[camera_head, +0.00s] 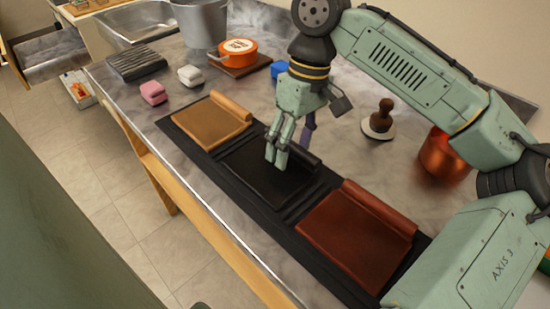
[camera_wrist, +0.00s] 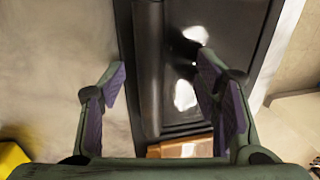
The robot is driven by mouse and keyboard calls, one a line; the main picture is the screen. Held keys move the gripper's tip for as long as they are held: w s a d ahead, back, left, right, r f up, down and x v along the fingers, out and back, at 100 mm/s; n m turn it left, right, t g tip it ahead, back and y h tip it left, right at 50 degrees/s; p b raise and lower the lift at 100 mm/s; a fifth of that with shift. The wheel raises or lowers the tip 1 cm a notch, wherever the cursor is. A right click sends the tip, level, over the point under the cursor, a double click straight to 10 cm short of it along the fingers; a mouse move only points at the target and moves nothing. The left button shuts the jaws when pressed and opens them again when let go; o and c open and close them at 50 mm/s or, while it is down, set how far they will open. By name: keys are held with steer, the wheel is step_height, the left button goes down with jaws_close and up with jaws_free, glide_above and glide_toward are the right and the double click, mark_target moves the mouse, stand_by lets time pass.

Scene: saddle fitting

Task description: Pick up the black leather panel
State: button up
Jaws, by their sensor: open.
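The black leather panel (camera_head: 258,176) lies on a long dark mat (camera_head: 291,210), between a tan panel (camera_head: 208,120) and a red-brown panel (camera_head: 352,240). It has a rolled edge along its right side. My gripper (camera_head: 284,150) is over that rolled edge, with its fingers pointing down. In the wrist view my gripper (camera_wrist: 168,95) is open, and the black panel's roll (camera_wrist: 148,70) runs between the two fingers. The panel's flat part (camera_wrist: 205,30) shows glossy highlights. Whether the fingers touch the panel is hard to tell.
Behind the mat are a pink block (camera_head: 153,92), a white block (camera_head: 190,75), an orange round tin (camera_head: 238,50) and a metal pot (camera_head: 202,22). A wooden-handled stamp (camera_head: 380,118) and a copper pot (camera_head: 443,157) stand to the right. The table edge runs along the left.

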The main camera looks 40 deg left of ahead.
steer(key=shift+c, duration=0.6)
jaws_close()
